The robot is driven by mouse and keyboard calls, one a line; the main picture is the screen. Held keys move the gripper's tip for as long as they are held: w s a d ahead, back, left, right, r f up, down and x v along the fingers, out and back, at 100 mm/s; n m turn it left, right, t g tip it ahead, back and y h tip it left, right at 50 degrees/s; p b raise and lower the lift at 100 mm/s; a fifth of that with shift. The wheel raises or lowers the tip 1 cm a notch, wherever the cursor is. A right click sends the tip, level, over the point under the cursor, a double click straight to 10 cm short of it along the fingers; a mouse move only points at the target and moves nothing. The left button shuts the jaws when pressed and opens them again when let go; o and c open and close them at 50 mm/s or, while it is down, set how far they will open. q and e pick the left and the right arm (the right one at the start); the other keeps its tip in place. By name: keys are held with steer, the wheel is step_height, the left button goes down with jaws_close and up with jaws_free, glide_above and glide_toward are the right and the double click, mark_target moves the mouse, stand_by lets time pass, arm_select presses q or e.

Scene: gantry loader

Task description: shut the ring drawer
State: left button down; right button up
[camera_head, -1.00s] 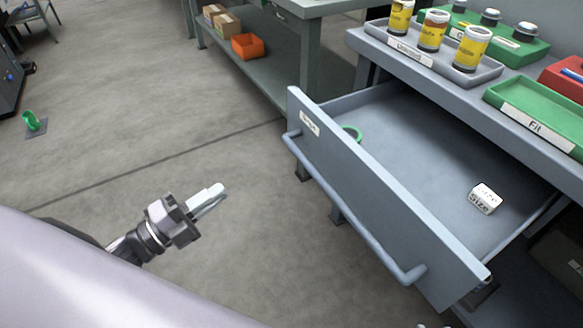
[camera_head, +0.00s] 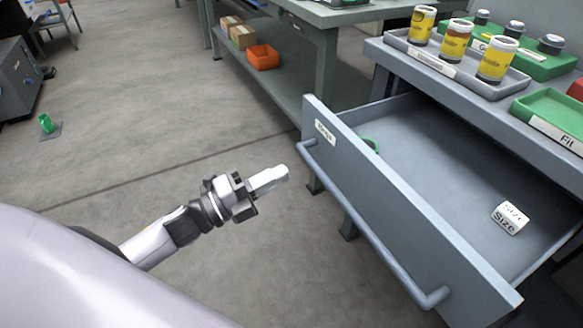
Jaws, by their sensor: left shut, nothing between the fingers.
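The ring drawer (camera_head: 400,215) is pulled out from the grey workbench. A label on its front starts with "Ring". A long bar handle (camera_head: 365,228) runs along the front. Inside lie a green ring (camera_head: 371,144), partly hidden behind the front panel, and a white block marked "Size" (camera_head: 509,218). My left gripper (camera_head: 284,174) is shut and empty. It is in front of the drawer, left of the handle's far end and apart from it. My right gripper is not in view.
The workbench top (camera_head: 400,60) carries a grey tray (camera_head: 455,68) of yellow-labelled jars and green trays (camera_head: 555,112). Another bench (camera_head: 330,15) stands behind, with an orange bin (camera_head: 263,57) on its lower shelf.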

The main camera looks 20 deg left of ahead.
arm_select(q)
steer(key=shift+x, duration=1.9)
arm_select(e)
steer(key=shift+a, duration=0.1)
